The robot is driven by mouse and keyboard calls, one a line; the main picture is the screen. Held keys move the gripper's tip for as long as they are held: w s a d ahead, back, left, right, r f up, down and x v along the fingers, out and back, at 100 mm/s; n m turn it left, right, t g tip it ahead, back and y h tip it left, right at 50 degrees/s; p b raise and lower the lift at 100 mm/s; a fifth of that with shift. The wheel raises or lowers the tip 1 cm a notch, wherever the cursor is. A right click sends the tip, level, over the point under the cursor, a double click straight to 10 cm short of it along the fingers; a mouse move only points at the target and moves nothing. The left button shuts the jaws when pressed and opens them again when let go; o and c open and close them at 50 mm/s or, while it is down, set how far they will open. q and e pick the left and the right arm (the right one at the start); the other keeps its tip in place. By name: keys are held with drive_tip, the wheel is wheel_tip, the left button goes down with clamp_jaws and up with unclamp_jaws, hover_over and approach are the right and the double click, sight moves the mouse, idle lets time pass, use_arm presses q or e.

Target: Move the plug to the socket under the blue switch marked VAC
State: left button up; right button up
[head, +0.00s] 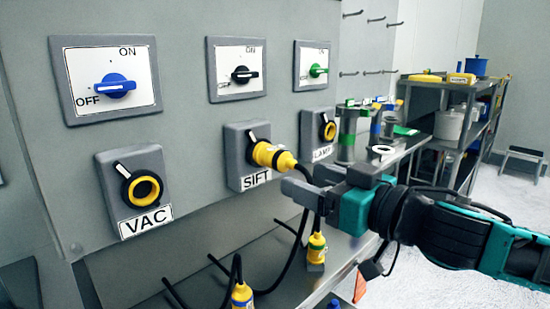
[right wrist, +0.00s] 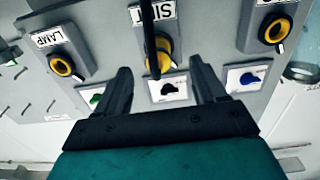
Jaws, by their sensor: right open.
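The yellow plug (head: 273,156) with a black cable sits in the socket marked SIFT (head: 242,172), under the black switch (head: 240,74). The socket marked VAC (head: 142,188) is empty, its yellow ring open to view, under the blue switch (head: 115,86). My right gripper (head: 306,183) is open, just right of and below the plug's rear end. In the right wrist view the plug (right wrist: 163,47) shows ahead between the spread fingers (right wrist: 160,75), apart from them; the VAC socket (right wrist: 277,30) is to the right. My left gripper is not in view.
The LAMP socket (head: 328,126) under the green switch (head: 318,70) is to the right. Two other yellow connectors (head: 317,246) (head: 242,294) with black cables stand low near the bench (head: 345,262). A loaded shelf (head: 455,125) stands at the back right. The panel front around VAC is clear.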

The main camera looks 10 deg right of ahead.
sight(286, 163)
drive_tip(key=shift+d+r, duration=0.3)
drive_tip(key=shift+r, duration=0.25)
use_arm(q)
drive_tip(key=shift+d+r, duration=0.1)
use_arm(e)
drive_tip(key=shift+w, duration=0.1)
drive_tip(key=shift+w+a, duration=0.15)
drive_tip(key=p+x, duration=0.2)
drive_tip(key=x, duration=0.5)
drive_tip(key=shift+w+a+r, duration=0.1)
drive_tip(key=shift+w+a, duration=0.05)
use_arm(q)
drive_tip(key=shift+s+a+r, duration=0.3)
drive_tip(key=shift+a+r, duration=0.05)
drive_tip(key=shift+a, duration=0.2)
use_arm(e)
drive_tip(key=shift+w+a, duration=0.3)
drive_tip(key=shift+w, duration=0.15)
use_arm(q)
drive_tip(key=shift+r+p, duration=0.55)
drive_tip(key=shift+p, duration=0.15)
